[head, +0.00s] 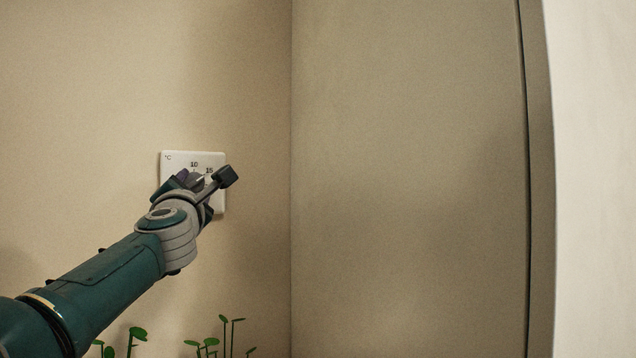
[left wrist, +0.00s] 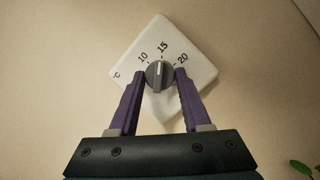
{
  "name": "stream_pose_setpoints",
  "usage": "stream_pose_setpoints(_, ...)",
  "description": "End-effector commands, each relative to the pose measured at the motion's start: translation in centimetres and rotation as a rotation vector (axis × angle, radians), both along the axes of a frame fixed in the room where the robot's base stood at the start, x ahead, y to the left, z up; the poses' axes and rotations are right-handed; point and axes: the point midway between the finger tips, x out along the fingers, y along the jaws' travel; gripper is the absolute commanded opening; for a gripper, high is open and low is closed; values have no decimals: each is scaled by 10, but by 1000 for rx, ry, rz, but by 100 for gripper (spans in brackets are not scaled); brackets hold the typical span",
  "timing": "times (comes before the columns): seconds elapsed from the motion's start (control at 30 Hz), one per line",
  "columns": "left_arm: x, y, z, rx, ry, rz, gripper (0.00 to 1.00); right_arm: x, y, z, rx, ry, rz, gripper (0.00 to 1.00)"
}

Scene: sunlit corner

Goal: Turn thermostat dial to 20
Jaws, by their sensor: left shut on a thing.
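The thermostat (head: 178,163) is a white square plate on the beige wall, marked °C, with 10 and 15 showing above my gripper in the head view. In the left wrist view the plate (left wrist: 199,73) appears turned, and 10, 15 and 20 are readable around the grey dial (left wrist: 159,77). The dial's white pointer line points up at about the 15 mark. My left gripper (left wrist: 160,72) is shut on the dial, one purple finger at each side. In the head view my left gripper (head: 190,180) hides the dial. My right gripper is not in view.
Green plants (head: 212,344) stand low at the bottom of the head view, below the thermostat. A wall corner and a plain grey-beige panel (head: 410,180) lie to the right. The wall around the plate is bare.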

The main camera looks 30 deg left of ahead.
Motion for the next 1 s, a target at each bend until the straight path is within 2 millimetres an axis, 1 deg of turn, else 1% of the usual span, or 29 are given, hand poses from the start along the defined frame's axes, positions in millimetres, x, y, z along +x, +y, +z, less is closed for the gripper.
stream_pose_setpoints(0.03,0,0,5,13,19,1,0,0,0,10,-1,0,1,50)
stream_pose_setpoints(0.2,-1,0,8,83,109,0,0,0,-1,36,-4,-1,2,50)
stream_pose_setpoints(0.4,-2,1,10,193,246,-1,0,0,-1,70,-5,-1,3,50)
stream_pose_setpoints(0.6,-3,2,10,304,384,0,0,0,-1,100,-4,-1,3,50)
stream_pose_setpoints(0.8,-3,2,10,397,500,-1,0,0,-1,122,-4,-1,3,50)
stream_pose_setpoints(1.0,-3,2,8,463,581,0,0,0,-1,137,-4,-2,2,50)
